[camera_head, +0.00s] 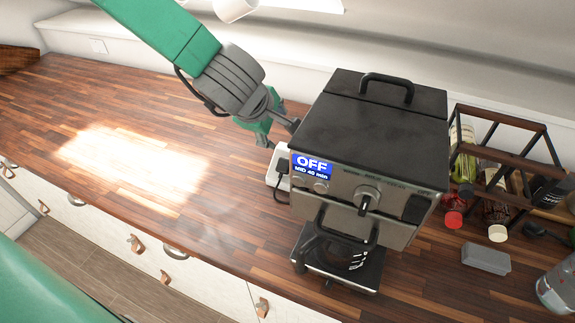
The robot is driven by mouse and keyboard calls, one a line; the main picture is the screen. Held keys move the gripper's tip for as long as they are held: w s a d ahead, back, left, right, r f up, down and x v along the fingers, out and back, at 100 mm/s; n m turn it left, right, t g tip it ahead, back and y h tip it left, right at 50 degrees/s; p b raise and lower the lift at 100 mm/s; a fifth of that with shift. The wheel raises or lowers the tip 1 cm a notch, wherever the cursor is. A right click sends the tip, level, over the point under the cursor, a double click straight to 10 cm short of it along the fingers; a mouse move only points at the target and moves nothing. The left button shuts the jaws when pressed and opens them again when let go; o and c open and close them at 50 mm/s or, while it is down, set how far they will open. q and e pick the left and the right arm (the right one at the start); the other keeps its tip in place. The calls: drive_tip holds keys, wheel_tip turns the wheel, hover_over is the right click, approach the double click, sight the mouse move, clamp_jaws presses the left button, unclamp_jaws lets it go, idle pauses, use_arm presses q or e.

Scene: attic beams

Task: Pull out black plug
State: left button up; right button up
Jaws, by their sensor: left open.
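A black plug (283,167) sits in a white socket block (271,179) on the wooden counter, beside the left side of the coffee machine (370,120). A dark cord runs down from the plug toward the machine. The machine's display reads OFF. My left gripper (279,134) comes in from the upper left. It is open and empty, behind and above the plug in the picture, with its fingers apart from the plug and close to the machine's side. The machine hides part of the socket block. My right gripper is not in view.
A dark rack (499,140) with several bottles stands right of the machine. A grey block (486,258) and a clear bottle (556,287) are at the lower right. The counter (90,110) to the left is clear, with drawers below its front edge.

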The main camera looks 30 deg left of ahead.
use_arm(q)
drive_tip(key=f+b, duration=0.1)
drive_tip(key=b, duration=0.8)
approach(282, 166)
drive_tip(key=w, duration=0.1)
drive_tip(key=shift+a+f, duration=0.1)
drive_tip(key=shift+f, duration=0.35)
drive_tip(key=b+x, duration=0.4)
drive_tip(key=x, duration=0.3)
drive_tip(key=shift+s, duration=0.1)
drive_tip(key=shift+b+x, duration=0.35)
drive_tip(key=shift+x, duration=0.6)
